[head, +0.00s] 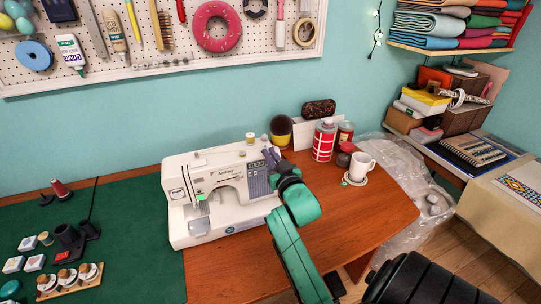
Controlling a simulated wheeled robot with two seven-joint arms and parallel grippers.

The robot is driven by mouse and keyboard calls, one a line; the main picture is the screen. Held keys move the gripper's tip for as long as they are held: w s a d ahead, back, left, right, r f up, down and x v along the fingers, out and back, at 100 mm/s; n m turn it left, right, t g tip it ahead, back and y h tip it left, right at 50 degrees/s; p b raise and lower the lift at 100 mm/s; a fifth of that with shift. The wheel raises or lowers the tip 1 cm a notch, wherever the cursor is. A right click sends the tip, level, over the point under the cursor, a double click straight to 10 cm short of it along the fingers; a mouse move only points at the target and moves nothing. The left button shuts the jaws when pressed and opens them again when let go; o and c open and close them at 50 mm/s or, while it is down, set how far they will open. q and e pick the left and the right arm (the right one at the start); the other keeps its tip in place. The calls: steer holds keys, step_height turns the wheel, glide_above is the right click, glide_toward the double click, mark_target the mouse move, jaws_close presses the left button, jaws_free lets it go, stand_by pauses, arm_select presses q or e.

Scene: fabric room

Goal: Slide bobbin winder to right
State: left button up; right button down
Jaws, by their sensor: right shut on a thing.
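The white sewing machine (180,190) stands on the wooden table, partly over the edge of the green mat. The bobbin winder is at the top right end of the machine, a small grey part (265,139) showing just above my gripper. My right gripper (271,158) reaches in from below with its green arm and is at that end of the machine. It is shut on the bobbin winder, though its dark fingers hide most of the contact. My left gripper is not in view.
Red tins (324,141), a white mug (361,165) on a coaster and a yellow-and-black pincushion (281,130) stand right of and behind the machine. The green mat (130,217) holds spools and small boxes at left. The table's front right is mostly clear.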

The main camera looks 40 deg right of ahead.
steer(key=shift+s+d+p, duration=0.15)
steer(key=shift+d+p, duration=0.3)
steer(key=shift+d, duration=0.1)
steer(key=c, duration=0.9)
jaws_free()
steer(key=shift+d, duration=0.1)
steer(key=shift+d+f, duration=0.1)
steer(key=shift+f, duration=0.05)
